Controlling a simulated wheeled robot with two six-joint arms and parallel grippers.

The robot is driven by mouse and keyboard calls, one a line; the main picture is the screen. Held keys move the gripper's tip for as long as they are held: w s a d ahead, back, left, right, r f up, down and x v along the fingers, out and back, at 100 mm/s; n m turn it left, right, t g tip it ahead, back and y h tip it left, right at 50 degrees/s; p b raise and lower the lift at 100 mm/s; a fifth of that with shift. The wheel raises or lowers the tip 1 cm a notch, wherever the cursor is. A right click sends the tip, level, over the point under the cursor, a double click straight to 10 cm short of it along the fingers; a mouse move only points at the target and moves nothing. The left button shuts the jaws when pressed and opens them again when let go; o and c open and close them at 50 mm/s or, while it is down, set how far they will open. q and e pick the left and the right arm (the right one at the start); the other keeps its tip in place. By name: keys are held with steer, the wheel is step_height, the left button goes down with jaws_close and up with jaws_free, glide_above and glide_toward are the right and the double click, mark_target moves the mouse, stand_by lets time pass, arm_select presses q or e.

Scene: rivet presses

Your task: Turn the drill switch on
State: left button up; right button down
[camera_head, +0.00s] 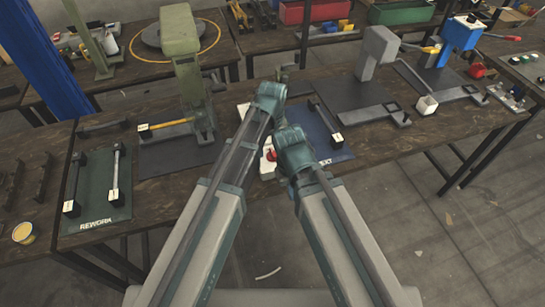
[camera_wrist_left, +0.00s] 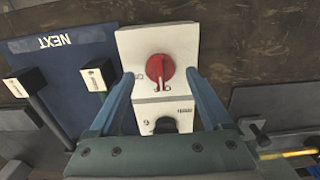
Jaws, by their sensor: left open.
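A white switch panel (camera_wrist_left: 130,45) lies on the bench, with a red rotary knob (camera_wrist_left: 160,68) near one end. Below it in the left wrist view are a black knob (camera_wrist_left: 166,125) and a small label too small to read. In the head view the red knob (camera_head: 271,155) shows between my two arms, and part of the white panel (camera_head: 267,168) is visible beside it. My left gripper (camera_wrist_left: 160,76) is open, its fingers on either side of the red knob with gaps visible; contact cannot be made out. My right gripper's jaws are not visible.
A blue mat marked NEXT (camera_wrist_left: 60,60) with black-ended handles lies beside the panel. A green REWORK mat (camera_head: 100,200) and a green press (camera_head: 190,70) stand left. A grey press (camera_head: 377,50) and blue press (camera_head: 460,35) stand right.

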arm_select(q)
steer(key=shift+f+b, duration=0.3)
steer(key=shift+f, duration=0.4)
jaws_close()
